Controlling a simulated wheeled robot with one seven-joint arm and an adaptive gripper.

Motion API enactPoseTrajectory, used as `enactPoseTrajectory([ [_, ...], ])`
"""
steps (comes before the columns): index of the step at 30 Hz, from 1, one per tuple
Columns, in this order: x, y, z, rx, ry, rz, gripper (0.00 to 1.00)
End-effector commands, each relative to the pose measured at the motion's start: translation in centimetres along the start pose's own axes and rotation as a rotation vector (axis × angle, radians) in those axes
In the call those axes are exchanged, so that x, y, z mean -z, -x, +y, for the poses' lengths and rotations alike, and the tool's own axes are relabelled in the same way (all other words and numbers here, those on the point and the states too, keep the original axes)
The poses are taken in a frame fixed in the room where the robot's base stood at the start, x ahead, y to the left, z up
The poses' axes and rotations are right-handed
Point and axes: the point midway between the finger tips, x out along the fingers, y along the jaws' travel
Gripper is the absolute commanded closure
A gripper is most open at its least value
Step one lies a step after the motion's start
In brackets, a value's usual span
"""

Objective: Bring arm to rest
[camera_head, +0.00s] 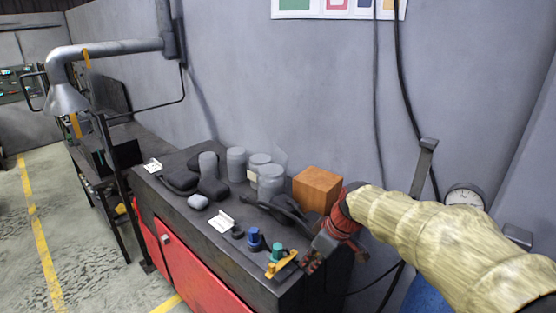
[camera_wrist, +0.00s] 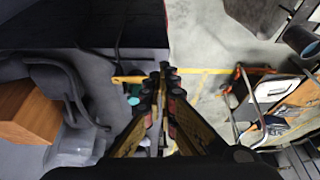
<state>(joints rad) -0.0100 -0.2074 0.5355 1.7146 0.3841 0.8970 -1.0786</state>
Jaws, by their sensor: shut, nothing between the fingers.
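My arm, in a pale yellow sleeve, reaches in from the right in the head view. My gripper (camera_head: 311,262) is shut and empty by the right front corner of the dark bench top (camera_head: 180,213). It is just right of a yellow part (camera_head: 283,264) and a small green-topped item (camera_head: 277,251). In the wrist view my gripper (camera_wrist: 167,72) has its fingertips together, with the yellow part (camera_wrist: 129,80) and the green item (camera_wrist: 133,93) just to their left. I cannot tell whether the fingers touch the yellow part.
An orange-brown box (camera_head: 317,188), grey canisters (camera_head: 270,181), black earmuffs (camera_head: 284,207) and a blue item (camera_head: 254,238) stand on the bench. A round gauge (camera_head: 464,199) is at the right, and a grey wall is behind. Open floor (camera_wrist: 205,95) shows beyond the bench edge.

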Motion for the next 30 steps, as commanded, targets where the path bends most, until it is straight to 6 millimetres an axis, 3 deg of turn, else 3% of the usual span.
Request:
enactPoseTrajectory([
  [3,-0.5,-0.2,0.0,-0.001,-0.118,-0.013,1.0],
  [8,-4.4,-0.8,-2.0,-0.008,-0.359,-0.09,1.0],
  [15,-13.1,0.7,-7.2,-0.149,-0.699,-0.118,1.0],
  [22,-21.0,0.5,-11.6,-0.299,-0.834,-0.03,1.0],
  [26,-23.3,0.2,-13.1,-0.353,-0.809,0.035,1.0],
  [30,-23.6,0.6,-13.5,-0.383,-0.795,0.102,1.0],
])
